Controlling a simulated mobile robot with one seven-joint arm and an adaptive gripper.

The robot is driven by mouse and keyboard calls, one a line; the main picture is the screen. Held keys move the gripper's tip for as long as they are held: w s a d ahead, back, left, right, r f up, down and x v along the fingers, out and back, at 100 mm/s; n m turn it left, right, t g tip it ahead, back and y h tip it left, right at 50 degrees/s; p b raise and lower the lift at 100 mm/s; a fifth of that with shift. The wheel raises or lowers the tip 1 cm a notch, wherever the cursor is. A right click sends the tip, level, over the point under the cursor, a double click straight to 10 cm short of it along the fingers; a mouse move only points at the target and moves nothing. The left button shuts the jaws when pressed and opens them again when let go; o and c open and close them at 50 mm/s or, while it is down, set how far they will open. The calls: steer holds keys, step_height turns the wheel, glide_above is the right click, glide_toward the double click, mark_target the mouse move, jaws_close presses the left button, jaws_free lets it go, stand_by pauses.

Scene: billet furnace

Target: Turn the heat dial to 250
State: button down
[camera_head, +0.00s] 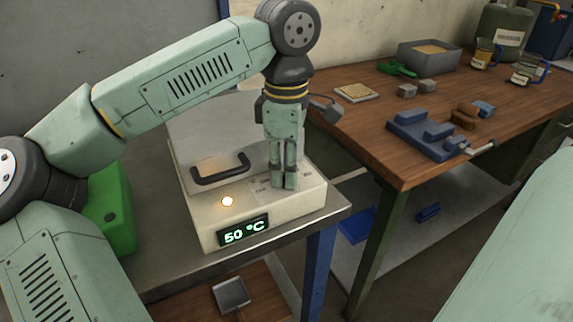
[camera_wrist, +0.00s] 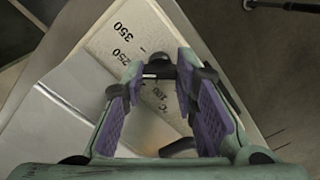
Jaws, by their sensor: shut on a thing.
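The furnace unit (camera_head: 200,222) is a pale box on the grey bench. Its green display (camera_head: 244,232) on the front reads 50 °C. My gripper (camera_head: 285,184) points straight down over the right side of its top. In the wrist view, my gripper's purple-padded fingers (camera_wrist: 160,77) are shut on the dark heat dial (camera_wrist: 160,70). The printed scale beside the dial (camera_wrist: 122,45) shows 350, 250 and a partly covered 100 with °C. In the head view my fingers hide the dial; its pointer direction cannot be told.
A wooden table (camera_head: 400,165) at the right holds a blue vise (camera_head: 425,135), a grey bin (camera_head: 428,57) and small blocks.

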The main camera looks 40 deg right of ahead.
steer(key=c, duration=1.3)
jaws_free()
steer(key=shift+r, duration=0.15)
step_height(320, 180, up, 12)
steer(key=shift+f, duration=0.1)
